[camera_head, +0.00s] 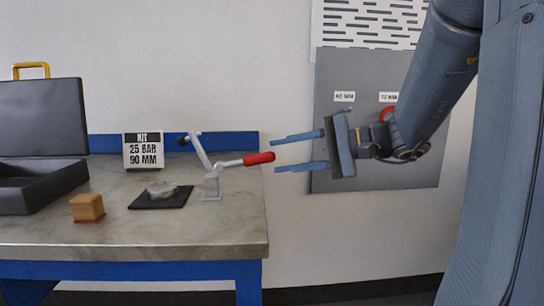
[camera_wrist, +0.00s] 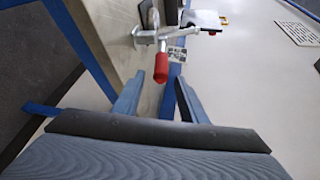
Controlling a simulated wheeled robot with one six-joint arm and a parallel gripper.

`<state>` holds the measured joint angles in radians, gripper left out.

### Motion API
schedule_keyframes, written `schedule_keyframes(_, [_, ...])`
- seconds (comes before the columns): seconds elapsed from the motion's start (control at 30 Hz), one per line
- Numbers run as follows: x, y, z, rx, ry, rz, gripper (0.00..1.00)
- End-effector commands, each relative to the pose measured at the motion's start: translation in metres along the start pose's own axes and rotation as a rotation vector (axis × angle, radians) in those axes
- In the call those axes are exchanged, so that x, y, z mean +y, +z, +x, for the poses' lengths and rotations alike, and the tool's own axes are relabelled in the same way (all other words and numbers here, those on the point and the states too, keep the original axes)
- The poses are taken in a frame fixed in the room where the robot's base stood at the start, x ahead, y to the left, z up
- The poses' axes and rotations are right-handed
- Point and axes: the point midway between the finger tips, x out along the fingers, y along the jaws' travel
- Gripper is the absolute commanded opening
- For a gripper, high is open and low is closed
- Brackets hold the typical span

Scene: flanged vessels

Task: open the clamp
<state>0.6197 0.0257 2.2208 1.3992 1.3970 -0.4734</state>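The toggle clamp (camera_head: 211,184) stands on the right part of the workbench, by its edge. Its metal bar tilts up to the left and its red-tipped handle (camera_head: 258,158) sticks out to the right. My gripper (camera_head: 299,152) is open and empty, just right of the handle tip and apart from it, its blue fingers pointing left. In the wrist view the red handle (camera_wrist: 161,68) lies ahead, between the lines of the two open fingers (camera_wrist: 161,88). The clamp's body (camera_wrist: 146,36) is beyond it.
A black pad (camera_head: 145,203) with a pale lump (camera_head: 162,190) lies left of the clamp. A sign reading 25 BAR 90 MM (camera_head: 143,151), a wooden block (camera_head: 87,207) and an open dark case (camera_head: 45,185) are farther left. A grey wall panel (camera_head: 345,120) is behind my gripper.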

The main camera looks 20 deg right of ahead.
Motion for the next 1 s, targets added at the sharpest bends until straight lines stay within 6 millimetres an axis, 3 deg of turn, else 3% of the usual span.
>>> schedule_keyframes(0.1, [-0.001,-0.001,-0.020,0.002,0.000,0.000,0.38])
schedule_keyframes(0.3, [-0.001,0.000,-0.036,-0.001,0.000,-0.001,0.38])
schedule_keyframes(1.0, [0.000,-0.001,-0.039,0.001,0.000,0.001,0.38])
